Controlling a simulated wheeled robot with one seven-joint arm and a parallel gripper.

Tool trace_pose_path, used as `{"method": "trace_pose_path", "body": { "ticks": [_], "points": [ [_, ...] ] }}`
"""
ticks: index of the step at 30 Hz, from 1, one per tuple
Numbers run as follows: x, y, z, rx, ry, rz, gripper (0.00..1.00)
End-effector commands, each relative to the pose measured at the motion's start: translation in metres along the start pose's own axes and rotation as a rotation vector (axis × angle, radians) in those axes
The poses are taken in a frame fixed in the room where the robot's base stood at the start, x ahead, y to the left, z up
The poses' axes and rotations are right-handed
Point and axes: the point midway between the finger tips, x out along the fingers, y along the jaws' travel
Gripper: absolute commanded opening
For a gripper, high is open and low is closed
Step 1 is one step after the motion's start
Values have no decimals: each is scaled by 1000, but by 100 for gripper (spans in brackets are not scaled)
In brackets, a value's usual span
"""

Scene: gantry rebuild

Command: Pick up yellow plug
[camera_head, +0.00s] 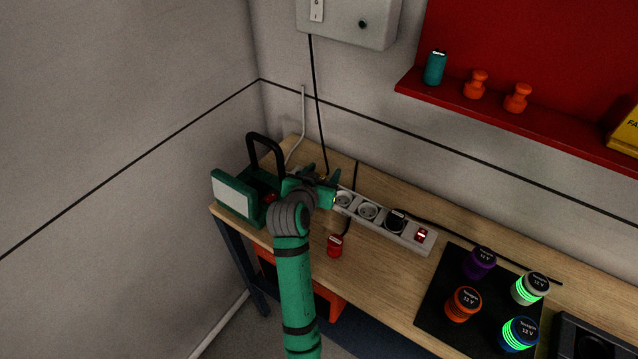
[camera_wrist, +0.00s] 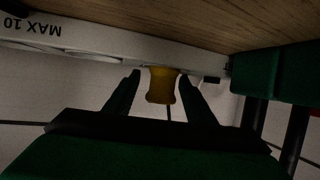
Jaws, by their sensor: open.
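The yellow plug (camera_wrist: 161,86) shows in the wrist view between the two fingers of my gripper (camera_wrist: 160,77), against the white power strip (camera_wrist: 95,42). The fingers stand open on either side of the plug, with a small gap visible at each side. In the head view, my gripper (camera_head: 326,189) is at the left end of the power strip (camera_head: 409,236), and the arm and gripper hide most of the plug there. A dark cord runs from the plug in the wrist view.
A green device with a black handle (camera_head: 264,146) stands left of my gripper on the wooden table (camera_head: 385,285). A red plug (camera_head: 335,246) lies near the front edge. A black plug (camera_head: 396,221) sits in the strip. Several coloured 12 V cylinders stand on a black mat (camera_head: 437,299) at right.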

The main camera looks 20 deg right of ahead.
Motion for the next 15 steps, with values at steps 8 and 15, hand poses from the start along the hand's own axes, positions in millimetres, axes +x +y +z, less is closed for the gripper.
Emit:
{"method": "trace_pose_path", "body": {
  "ticks": [8,15],
  "points": [
    [3,0,0,0,0,-1,50],
    [3,-1,0,0,0,-1,5]
  ]
}}
